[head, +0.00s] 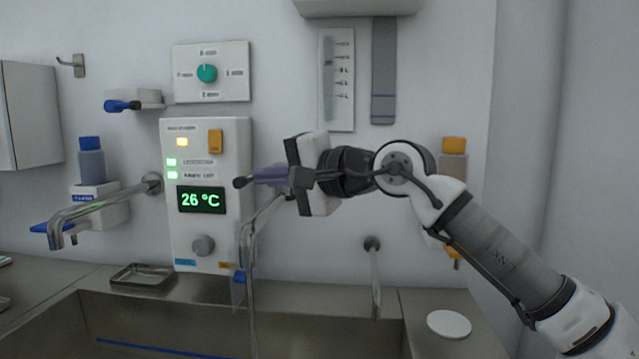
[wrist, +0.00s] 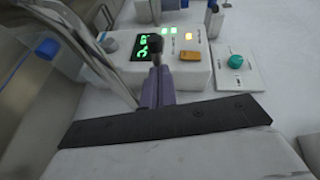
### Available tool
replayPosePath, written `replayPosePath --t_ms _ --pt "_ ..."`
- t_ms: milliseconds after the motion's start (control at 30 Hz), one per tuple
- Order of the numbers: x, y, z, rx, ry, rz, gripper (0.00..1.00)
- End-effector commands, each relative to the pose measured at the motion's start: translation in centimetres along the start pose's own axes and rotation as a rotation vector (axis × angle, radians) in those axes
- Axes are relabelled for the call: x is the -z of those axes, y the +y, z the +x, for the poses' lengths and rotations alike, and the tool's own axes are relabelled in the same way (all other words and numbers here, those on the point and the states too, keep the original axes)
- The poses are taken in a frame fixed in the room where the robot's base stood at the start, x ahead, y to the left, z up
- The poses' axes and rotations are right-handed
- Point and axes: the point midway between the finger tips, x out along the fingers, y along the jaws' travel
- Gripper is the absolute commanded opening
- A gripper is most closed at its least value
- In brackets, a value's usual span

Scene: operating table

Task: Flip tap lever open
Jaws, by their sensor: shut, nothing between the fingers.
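My gripper (head: 242,182) is shut and empty, pointing left in front of the control panel (head: 208,235). In the wrist view, my purple fingers with a dark tip (wrist: 156,55) are together, seen against that panel. A curved metal tap pipe (head: 252,225) rises just below and behind my fingers, with a blue piece (head: 238,277) low beside it. The pipe also shows in the wrist view (wrist: 88,45), left of my fingers. Another tap spout (head: 100,203) reaches out from the wall at left, with a blue piece (head: 50,228) near its end. I cannot tell which part is the lever.
The steel sink (head: 300,320) lies below. A metal dish (head: 143,277) is on its back ledge and a white disc (head: 449,324) at right. A wall fitting with a hanging rod (head: 375,275) is right of the pipe. A dial plate (head: 211,90) is above the panel.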

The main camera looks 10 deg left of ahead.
Motion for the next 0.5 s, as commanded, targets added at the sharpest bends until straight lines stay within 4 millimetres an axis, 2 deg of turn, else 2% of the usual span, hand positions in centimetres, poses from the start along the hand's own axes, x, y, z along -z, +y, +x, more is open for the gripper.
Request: replayPosePath --t_ms 200,500 --pt "-0.9 -0.3 2.0 0.001 -0.003 0.000 0.00" --pt "-1.4 -0.7 3.8 0.000 -0.002 -0.001 0.00"
